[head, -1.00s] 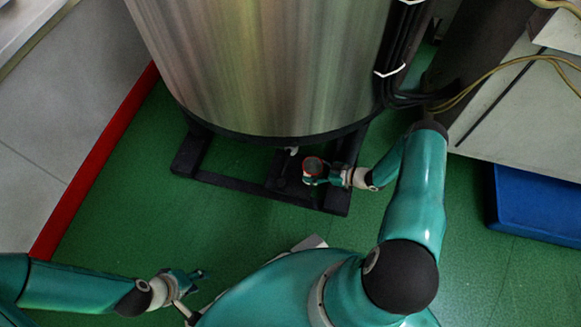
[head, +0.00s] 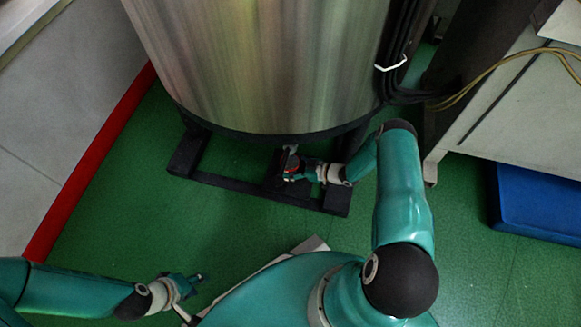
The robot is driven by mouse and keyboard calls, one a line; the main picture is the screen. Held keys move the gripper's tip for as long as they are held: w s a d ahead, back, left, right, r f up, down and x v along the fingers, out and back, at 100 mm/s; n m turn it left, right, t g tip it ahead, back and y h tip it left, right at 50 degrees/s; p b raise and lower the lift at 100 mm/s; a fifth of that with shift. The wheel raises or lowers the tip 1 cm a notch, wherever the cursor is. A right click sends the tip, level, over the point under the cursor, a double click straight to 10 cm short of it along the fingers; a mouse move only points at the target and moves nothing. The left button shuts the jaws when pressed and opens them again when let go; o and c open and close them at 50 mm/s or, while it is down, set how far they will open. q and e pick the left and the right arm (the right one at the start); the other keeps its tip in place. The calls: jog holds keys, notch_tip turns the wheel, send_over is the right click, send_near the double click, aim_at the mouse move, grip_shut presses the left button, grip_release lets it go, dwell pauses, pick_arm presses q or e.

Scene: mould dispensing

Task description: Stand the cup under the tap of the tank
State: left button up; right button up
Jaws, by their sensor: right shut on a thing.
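The tank (head: 260,70) is a large brushed-metal cylinder on a dark frame. Its tap (head: 291,149) shows as a small pale piece under the tank's lower front edge. The small cup (head: 292,169), with a reddish inside, is close in front of the tap, partly hidden by the gripper. My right gripper (head: 299,171) is shut on the cup from the right. From above I cannot tell whether the cup touches the surface below it. My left gripper (head: 194,284) is open and empty over the floor at lower left.
The dark base frame (head: 245,189) spans the floor under the tank. Black cables (head: 392,80) run down the tank's right side. A blue block (head: 540,203) lies at right beneath a grey cabinet. The green floor in front of the frame is clear.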

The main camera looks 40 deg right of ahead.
jog(key=shift+f, duration=0.15)
jog(key=o, duration=1.1)
jog(key=shift+r, duration=0.2)
jog(key=shift+s+d+r, duration=0.1)
jog(key=shift+s+d, duration=0.05)
jog(key=shift+s, duration=0.1)
jog(key=p+v, duration=0.2)
jog(key=v, duration=0.9)
jog(key=shift+s+d+p, duration=0.1)
jog(key=shift+s+p, duration=0.15)
jog(key=shift+p, duration=0.1)
